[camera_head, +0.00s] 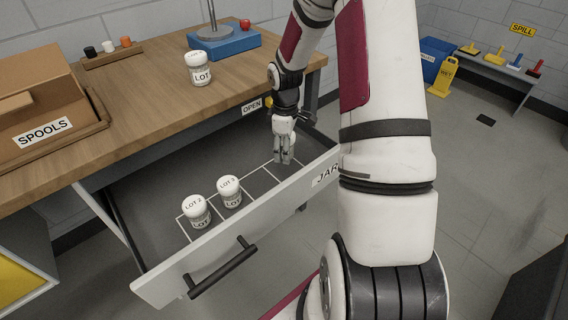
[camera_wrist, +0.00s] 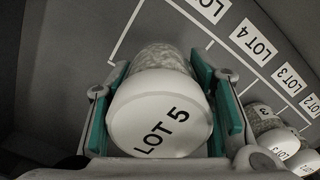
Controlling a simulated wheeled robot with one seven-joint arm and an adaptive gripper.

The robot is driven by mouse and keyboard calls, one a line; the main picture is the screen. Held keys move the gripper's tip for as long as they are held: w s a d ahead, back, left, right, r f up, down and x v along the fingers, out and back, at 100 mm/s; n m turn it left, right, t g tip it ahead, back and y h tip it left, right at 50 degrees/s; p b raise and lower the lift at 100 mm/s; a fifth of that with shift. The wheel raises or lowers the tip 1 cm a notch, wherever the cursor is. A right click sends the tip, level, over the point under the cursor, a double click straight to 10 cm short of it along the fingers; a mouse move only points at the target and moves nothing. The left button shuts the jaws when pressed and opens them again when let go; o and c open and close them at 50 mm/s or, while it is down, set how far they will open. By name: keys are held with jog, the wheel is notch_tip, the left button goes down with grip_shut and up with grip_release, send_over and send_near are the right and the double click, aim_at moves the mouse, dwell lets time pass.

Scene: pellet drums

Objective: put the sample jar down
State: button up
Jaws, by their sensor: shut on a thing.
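The sample jar (camera_wrist: 160,118) has a white lid marked LOT 5 and a clear body with grey contents. It sits between the green-padded fingers of my gripper (camera_head: 284,158), which is shut on it. My gripper points down into the right part of the open drawer (camera_head: 196,272); the held jar is hard to make out in the head view. The wrist view shows the jar over the drawer floor, beside white grid lines and a partly cut-off LOT label (camera_wrist: 207,8). I cannot tell whether the jar touches the floor.
In the drawer stand the LOT 2 jar (camera_head: 196,212) and LOT 3 jar (camera_head: 230,192). The LOT 4 label (camera_wrist: 254,42) marks a bare cell between. Another LOT jar (camera_head: 199,70) stands on the bench (camera_head: 150,110). The drawer front and bench edge flank my gripper.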

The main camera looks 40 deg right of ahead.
aim_at(285, 168)
jog(key=shift+f+b, duration=0.45)
jog(key=shift+f, duration=2.05)
jog(key=shift+f, duration=0.15)
jog(key=o, duration=1.2)
